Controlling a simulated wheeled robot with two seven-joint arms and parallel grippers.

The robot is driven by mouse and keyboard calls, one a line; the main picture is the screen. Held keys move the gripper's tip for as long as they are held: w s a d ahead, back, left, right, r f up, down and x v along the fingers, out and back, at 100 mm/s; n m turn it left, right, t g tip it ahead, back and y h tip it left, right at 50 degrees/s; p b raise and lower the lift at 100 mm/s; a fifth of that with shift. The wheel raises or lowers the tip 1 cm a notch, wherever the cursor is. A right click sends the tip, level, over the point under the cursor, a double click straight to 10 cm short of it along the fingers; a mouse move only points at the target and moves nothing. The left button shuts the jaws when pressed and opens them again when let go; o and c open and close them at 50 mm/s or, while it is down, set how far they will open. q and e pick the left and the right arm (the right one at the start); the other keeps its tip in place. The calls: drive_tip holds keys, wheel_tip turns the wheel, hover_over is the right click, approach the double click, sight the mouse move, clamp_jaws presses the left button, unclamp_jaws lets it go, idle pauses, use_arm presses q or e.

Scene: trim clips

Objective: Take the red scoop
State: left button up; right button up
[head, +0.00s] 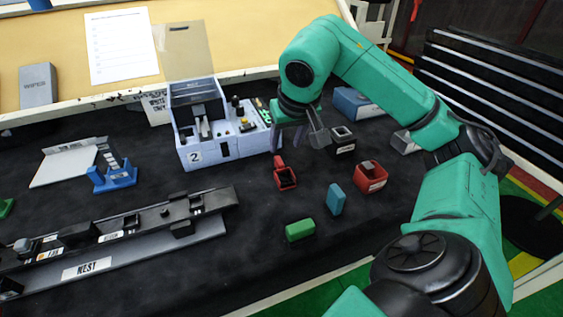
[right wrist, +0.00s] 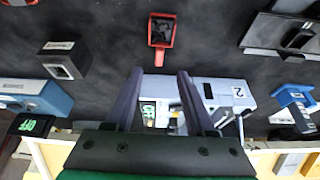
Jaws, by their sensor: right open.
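The red scoop (head: 286,178) lies on the dark table mat, in front of the white box marked 2, with its short handle pointing back. In the right wrist view the scoop (right wrist: 161,32) shows at the top middle, beyond the fingertips, with dark contents or a dark inside. My right gripper (head: 289,146) hangs above and behind the scoop, near the right end of the white box. In the right wrist view my right gripper (right wrist: 160,74) has its two fingers apart with nothing between them, and it does not touch the scoop. My left gripper is not in view.
The white box (head: 205,157) stands close behind the scoop. A red bin (head: 371,181), a blue block (head: 335,199), a green block (head: 300,231) and a black open box (head: 343,142) stand around it. A long rail (head: 130,236) lies to the left.

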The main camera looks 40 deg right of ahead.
sight(280, 161)
drive_tip(key=x, duration=1.1)
drive_tip(key=shift+w+d+f, duration=0.1)
drive_tip(key=shift+w+f, duration=0.05)
drive_tip(key=shift+w, duration=0.15)
clamp_jaws()
